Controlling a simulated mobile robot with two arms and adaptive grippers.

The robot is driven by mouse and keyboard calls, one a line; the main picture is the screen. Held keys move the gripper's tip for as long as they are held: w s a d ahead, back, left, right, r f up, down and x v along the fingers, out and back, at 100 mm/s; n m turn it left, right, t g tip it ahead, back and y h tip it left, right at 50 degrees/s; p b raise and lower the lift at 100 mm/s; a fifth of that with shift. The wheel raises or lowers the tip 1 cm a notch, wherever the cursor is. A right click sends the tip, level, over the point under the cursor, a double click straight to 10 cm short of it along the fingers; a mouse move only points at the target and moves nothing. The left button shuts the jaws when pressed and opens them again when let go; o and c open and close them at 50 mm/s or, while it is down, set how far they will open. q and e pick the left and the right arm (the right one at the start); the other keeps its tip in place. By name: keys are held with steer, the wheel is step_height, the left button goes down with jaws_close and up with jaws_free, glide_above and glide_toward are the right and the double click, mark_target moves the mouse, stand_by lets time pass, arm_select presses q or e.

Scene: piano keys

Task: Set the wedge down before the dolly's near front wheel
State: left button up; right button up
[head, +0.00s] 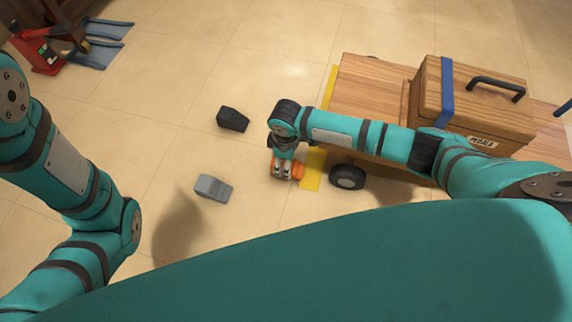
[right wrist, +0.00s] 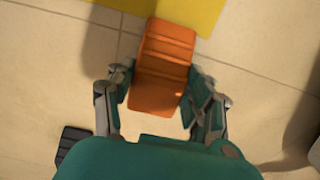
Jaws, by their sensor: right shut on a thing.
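The orange wedge (right wrist: 162,66) is ridged and sits between the fingers of my right gripper (right wrist: 160,95), which is shut on it. In the head view the wedge (head: 297,170) shows partly behind the right gripper (head: 284,172), just left of a yellow floor strip (head: 312,170). The dolly (head: 368,85) has a wooden deck. Its dark near front wheel (head: 347,177) is to the right of the wedge, across the strip and apart from it. I cannot tell the wedge's exact height above the floor. My left arm shows at the left, but its gripper is out of view.
A black wedge-shaped block (head: 232,119) and a grey one (head: 213,188) lie on the tiled floor left of my right gripper. A wooden case (head: 470,105) with a blue strap stands on the dolly. A red pallet jack (head: 38,50) is at the far left.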

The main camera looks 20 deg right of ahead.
steer(key=shift+f, duration=0.1)
steer(key=o, duration=1.4)
